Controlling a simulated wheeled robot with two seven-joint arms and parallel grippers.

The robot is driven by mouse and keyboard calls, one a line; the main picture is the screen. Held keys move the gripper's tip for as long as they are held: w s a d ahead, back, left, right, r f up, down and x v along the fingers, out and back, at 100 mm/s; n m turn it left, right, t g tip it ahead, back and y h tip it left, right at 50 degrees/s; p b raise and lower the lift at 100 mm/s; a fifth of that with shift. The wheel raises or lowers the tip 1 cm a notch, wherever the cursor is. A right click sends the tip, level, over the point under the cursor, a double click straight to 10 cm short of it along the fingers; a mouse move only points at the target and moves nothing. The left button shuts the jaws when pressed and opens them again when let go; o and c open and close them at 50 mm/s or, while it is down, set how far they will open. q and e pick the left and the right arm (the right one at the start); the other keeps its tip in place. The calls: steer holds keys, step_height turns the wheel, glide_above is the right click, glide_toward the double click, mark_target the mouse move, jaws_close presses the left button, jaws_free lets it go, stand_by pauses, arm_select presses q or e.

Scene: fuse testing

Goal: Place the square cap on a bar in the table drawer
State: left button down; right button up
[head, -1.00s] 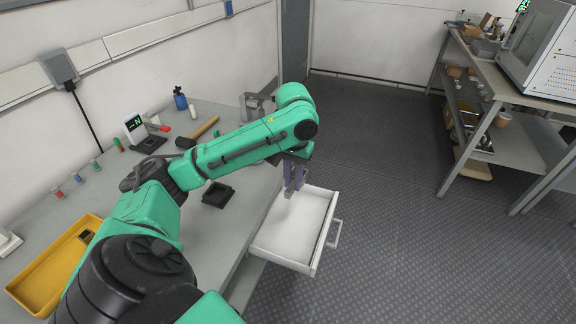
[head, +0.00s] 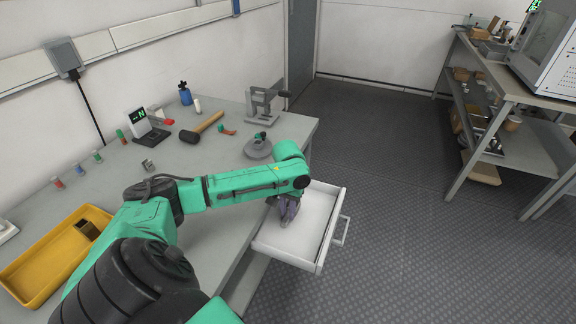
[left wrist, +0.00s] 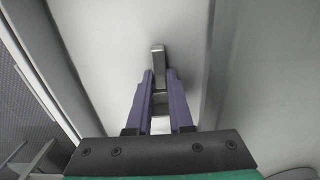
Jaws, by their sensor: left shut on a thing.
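The white table drawer (head: 316,197) is pulled open at the table's right edge. My left gripper (head: 289,207) is inside the drawer's outline in the head view, pointing down. In the left wrist view its purple fingers (left wrist: 159,78) are shut on a small grey metal piece (left wrist: 158,57), which appears to be the square cap on a bar. The piece shows between and beyond the fingertips, over the drawer's pale floor (left wrist: 115,40). Whether it touches the floor I cannot tell. In the head view the piece is hidden by the gripper. My right gripper is not in view.
The grey table (head: 120,175) holds a yellow tray (head: 32,287), a mallet (head: 203,127), a small display (head: 142,124), a round grey device (head: 258,150) and a metal press (head: 263,105). The drawer's walls surround the gripper.

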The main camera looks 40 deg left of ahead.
mark_target(288, 213)
arm_select(q)
steer(key=shift+f, duration=0.15)
steer(key=c, duration=0.8)
jaws_free()
step_height(288, 213, up, 12)
steer(key=shift+r+p, duration=0.1)
steer(key=shift+p, duration=0.45)
